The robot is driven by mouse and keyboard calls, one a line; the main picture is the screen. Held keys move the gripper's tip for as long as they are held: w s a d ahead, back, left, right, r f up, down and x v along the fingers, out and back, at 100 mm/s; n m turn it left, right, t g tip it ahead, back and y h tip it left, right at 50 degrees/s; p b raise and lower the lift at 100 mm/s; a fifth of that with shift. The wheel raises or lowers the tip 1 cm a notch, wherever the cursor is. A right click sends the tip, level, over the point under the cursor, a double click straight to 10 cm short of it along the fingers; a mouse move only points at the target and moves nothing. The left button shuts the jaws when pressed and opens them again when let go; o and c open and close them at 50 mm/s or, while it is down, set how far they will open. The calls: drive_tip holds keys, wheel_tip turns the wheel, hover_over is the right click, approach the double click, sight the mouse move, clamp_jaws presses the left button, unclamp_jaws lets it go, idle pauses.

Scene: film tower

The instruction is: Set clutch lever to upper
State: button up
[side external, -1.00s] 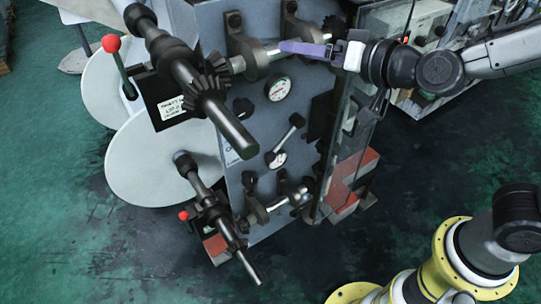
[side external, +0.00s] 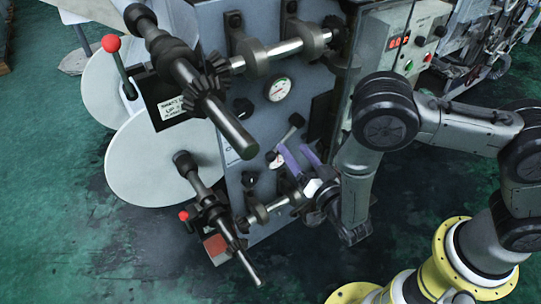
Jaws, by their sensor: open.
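A short lever with a black knob (side external: 296,120) sits on the grey machine panel (side external: 240,175) and slants up to the right from its lower mount (side external: 272,158). It may be the clutch lever; no readable label confirms this. My gripper (side external: 292,149) has two purple fingers, spread open and empty.
A round gauge (side external: 278,89) is above the short lever. A thick shaft with a bevel gear (side external: 212,83) juts out at upper left. A lower shaft (side external: 238,243) and a horizontal rod (side external: 265,211) lie close below my gripper. A control box (side external: 398,45) stands at upper right.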

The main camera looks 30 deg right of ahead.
approach(273, 160)
drive_tip(key=w, duration=0.4)
drive_tip(key=w+d, duration=0.1)
drive_tip(key=w, duration=0.6)
drive_tip(key=shift+w+d+f, duration=0.1)
drive_tip(key=shift+w+d, duration=0.2)
drive_tip(key=shift+w, duration=0.1)
clamp_jaws()
idle(1.0)
